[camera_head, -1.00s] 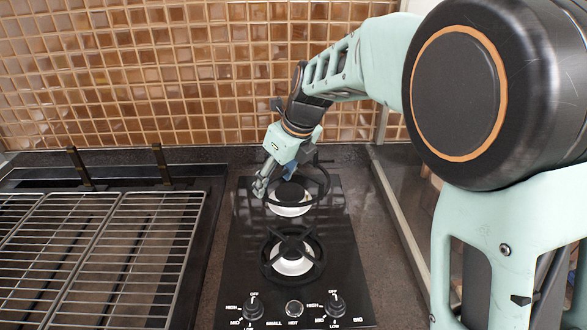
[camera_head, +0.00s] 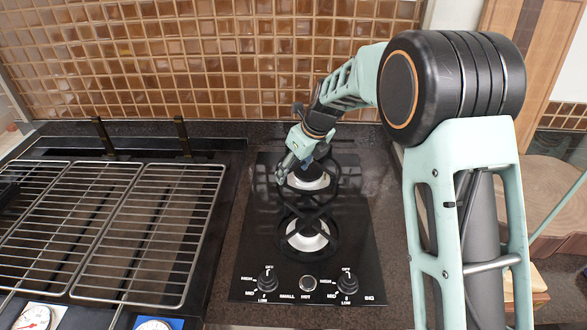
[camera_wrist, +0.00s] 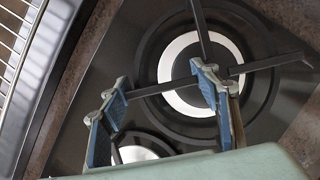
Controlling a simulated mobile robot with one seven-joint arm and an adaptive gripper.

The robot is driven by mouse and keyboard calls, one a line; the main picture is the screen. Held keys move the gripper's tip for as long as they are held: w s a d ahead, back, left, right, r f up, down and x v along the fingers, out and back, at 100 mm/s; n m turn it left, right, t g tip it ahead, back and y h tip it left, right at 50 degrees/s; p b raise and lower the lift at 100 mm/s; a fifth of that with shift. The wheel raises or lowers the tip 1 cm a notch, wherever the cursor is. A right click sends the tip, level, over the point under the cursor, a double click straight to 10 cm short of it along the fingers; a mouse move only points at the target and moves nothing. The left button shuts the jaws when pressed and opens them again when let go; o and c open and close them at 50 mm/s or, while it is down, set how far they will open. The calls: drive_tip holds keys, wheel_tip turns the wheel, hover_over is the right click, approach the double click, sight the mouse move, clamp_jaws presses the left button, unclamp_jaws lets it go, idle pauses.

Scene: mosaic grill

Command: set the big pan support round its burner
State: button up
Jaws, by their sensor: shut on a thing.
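My gripper (camera_head: 284,173) is over the back left of the hob, shut on the big pan support (camera_wrist: 275,63), a dark ring with crossed bars. In the wrist view, a bar runs between the two fingers. The support lies over the back burner (camera_wrist: 178,62), whose white disc shows between the bars. In the head view, the back burner (camera_head: 308,181) is partly covered by the ring and my gripper. I cannot tell whether the support rests on the hob or hangs just above it.
The front burner (camera_head: 304,243) carries another dark ring support (camera_head: 336,238). Knobs (camera_head: 347,283) line the hob's front edge. A wire grill (camera_head: 150,230) lies left. The tiled wall (camera_head: 240,70) stands behind. Bare counter (camera_head: 385,240) is right of the hob.

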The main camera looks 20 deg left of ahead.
drive_tip(key=shift+r, duration=0.1)
drive_tip(key=shift+s+f, duration=0.25)
drive_tip(key=shift+f, duration=0.4)
drive_tip(key=o, duration=1.5)
drive_tip(key=shift+f, duration=0.25)
drive_tip(key=shift+w+r, duration=0.1)
drive_tip(key=shift+r, duration=0.1)
drive_tip(key=shift+r, duration=0.3)
drive_tip(key=v, duration=1.2)
drive_tip(key=shift+w+r, duration=0.1)
drive_tip(key=shift+r, duration=0.3)
